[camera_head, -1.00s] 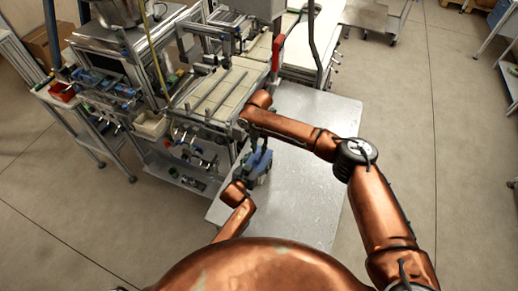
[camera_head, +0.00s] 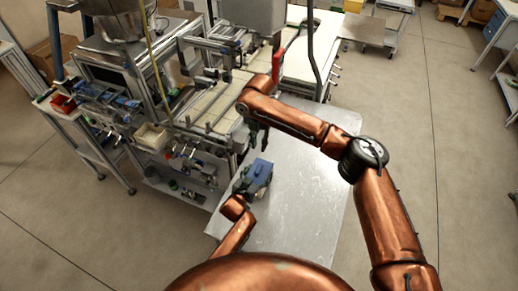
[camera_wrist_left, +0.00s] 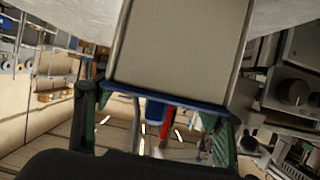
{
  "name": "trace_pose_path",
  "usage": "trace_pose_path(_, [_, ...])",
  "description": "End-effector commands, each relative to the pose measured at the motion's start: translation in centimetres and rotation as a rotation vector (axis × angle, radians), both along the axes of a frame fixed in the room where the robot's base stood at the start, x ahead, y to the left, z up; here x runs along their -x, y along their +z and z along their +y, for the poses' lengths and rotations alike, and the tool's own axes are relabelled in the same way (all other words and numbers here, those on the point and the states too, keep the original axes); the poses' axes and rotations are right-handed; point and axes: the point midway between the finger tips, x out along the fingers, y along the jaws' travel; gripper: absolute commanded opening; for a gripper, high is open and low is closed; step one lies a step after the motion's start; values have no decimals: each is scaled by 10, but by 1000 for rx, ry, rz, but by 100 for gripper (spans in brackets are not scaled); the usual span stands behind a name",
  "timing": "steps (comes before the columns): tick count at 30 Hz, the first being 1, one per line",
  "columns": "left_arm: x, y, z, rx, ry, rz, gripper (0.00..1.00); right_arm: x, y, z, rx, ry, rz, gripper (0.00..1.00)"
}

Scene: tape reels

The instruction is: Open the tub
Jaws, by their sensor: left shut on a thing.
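The tub (camera_head: 261,173) is a small blue box on the grey table, near its left edge. My left gripper (camera_head: 241,185) is at its near left side and is shut on it. In the left wrist view the tub shows as a beige-grey face with a blue edge (camera_wrist_left: 185,50), between the two green fingers of my left gripper (camera_wrist_left: 158,125). My right gripper (camera_head: 259,136) hangs above and behind the tub, apart from it. Its fingers are small and dark, and I cannot tell whether they are open. The inside of the tub is not visible.
The grey table (camera_head: 310,190) is bare to the right of the tub. A machine bench (camera_head: 215,115) with rails stands close behind and left. A red bin (camera_head: 63,104) and a beige bin (camera_head: 151,136) sit on its left side. My right arm spans above the table.

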Motion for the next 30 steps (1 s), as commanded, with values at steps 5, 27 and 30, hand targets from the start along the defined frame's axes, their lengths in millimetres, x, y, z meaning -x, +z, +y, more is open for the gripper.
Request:
trace_pose_path(5, [0,1,0,0,0,-1,20,0,2,0,0,0,0,19])
trace_pose_path(27, [2,1,1,0,0,0,84,0,1,0,0,0,0,19])
trace_pose_path(30, [10,3,5,0,0,0,84,0,2,0,0,0,0,19])
